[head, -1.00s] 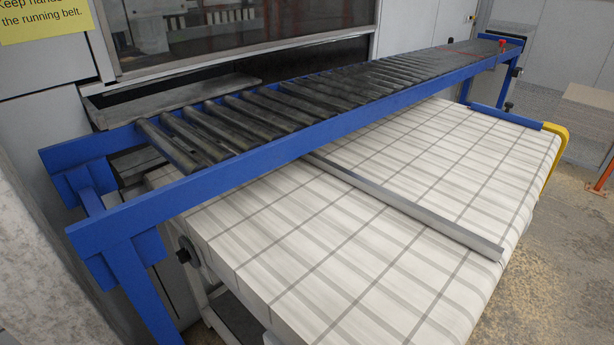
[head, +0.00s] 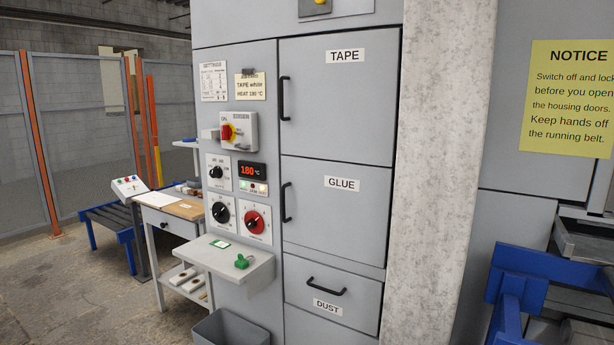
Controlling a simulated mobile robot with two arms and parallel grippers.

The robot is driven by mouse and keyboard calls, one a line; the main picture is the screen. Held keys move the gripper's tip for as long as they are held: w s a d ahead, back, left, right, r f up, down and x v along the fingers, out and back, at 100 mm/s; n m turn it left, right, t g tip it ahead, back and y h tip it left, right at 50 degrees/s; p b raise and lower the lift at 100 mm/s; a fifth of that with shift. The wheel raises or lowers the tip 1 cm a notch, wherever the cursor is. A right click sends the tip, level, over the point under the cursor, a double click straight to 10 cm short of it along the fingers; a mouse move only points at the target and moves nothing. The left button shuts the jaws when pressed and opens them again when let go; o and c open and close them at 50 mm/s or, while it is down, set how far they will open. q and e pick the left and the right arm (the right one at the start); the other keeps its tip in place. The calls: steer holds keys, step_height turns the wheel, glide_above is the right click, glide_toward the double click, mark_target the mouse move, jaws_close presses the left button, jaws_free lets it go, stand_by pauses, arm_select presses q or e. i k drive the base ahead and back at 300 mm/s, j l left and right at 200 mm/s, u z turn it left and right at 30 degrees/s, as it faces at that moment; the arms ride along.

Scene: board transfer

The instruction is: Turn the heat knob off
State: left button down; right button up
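The control panel (head: 237,185) is on the grey cabinet's narrow left column in the head view. It carries a black round knob (head: 221,213), a red round knob (head: 255,222) beside it, and a smaller black selector (head: 216,172) above. The small labels are too fine to read, so I cannot tell for certain which knob is the heat knob or where it is set. A display (head: 252,171) reads 180 °C in red, with small lamps under it. A red and yellow main switch (head: 232,132) sits above. Neither gripper is in view.
A wooden-topped bench (head: 172,208) stands left. A concrete pillar (head: 440,160) is right of the cabinet doors. Open floor (head: 90,290) lies left.

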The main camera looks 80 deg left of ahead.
mark_target(217, 171)
steer(key=j+u, duration=0.15)
steer(key=u, duration=0.3)
steer(key=i+j+u, duration=0.1)
steer(key=u, duration=0.35)
steer(key=i+j+u, duration=0.1)
steer(key=u, duration=0.4)
steer(key=k+u, duration=0.1)
steer(key=u, duration=0.35)
steer(key=l+u, duration=0.1)
steer(key=u, duration=0.35)
steer(key=k+u, duration=0.15)
steer(key=u, duration=0.25)
steer(key=k+j+u, duration=0.1)
steer(key=u, duration=0.35)
steer(key=i+u, duration=0.3)
steer(key=i, duration=0.65)
